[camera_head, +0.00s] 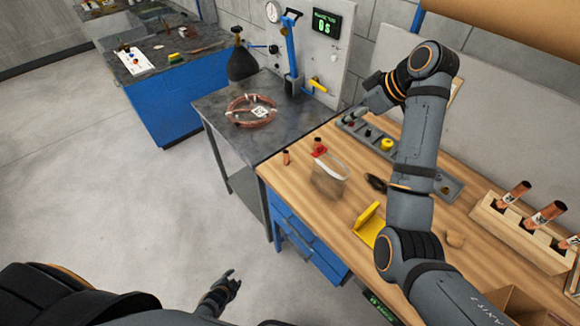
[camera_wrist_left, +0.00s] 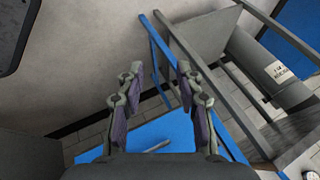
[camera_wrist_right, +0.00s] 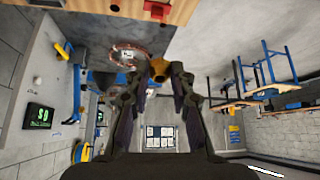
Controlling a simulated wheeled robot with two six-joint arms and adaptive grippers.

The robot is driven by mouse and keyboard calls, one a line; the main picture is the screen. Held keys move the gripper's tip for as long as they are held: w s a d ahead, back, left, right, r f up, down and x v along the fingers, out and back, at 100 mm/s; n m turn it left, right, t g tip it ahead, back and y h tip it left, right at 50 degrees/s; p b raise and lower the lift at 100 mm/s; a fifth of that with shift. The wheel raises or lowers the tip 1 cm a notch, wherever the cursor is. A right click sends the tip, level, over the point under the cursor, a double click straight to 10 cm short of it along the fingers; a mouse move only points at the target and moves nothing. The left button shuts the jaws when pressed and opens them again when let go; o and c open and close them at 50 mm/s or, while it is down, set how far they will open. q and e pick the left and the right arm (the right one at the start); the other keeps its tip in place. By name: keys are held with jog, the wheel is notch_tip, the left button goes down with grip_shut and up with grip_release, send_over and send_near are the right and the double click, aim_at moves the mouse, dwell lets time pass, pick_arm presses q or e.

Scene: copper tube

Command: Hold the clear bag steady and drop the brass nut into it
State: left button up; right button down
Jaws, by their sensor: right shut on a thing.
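The clear bag (camera_head: 328,183) stands on the wooden bench with its pale rim at the top, near the bench's left edge. My right gripper (camera_head: 358,108) is above the back of the bench, behind the bag and apart from it. In the right wrist view a brass-coloured piece, seemingly the brass nut (camera_wrist_right: 158,70), sits between the fingertips of the right gripper (camera_wrist_right: 160,77). The nut cannot be made out in the head view. My left gripper (camera_head: 220,290) is low over the floor, left of the bench and far from the bag. Its fingers are apart and empty in the left wrist view (camera_wrist_left: 163,80).
A red piece (camera_head: 320,148) and a copper cap (camera_head: 287,157) are near the bag. A yellow bracket (camera_head: 369,224) stands in front. A wooden rack (camera_head: 520,232) holds copper tubes at right.

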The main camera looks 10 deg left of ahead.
pick_arm(q)
jog(key=w+d+r+m+t, duration=0.25)
jog(key=w+r+m, duration=0.35)
jog(key=w+r, duration=0.3)
jog(key=m+t+h, duration=0.6)
jog(key=m+h, duration=0.5)
jog(key=m, duration=1.8)
send_near(317, 150)
jog(key=shift+g, duration=0.25)
jog(key=x, duration=0.9)
jog(key=shift+w+d+r, duration=0.1)
jog(key=shift+w+r, duration=0.1)
jog(key=shift+w, duration=0.1)
grip_shut()
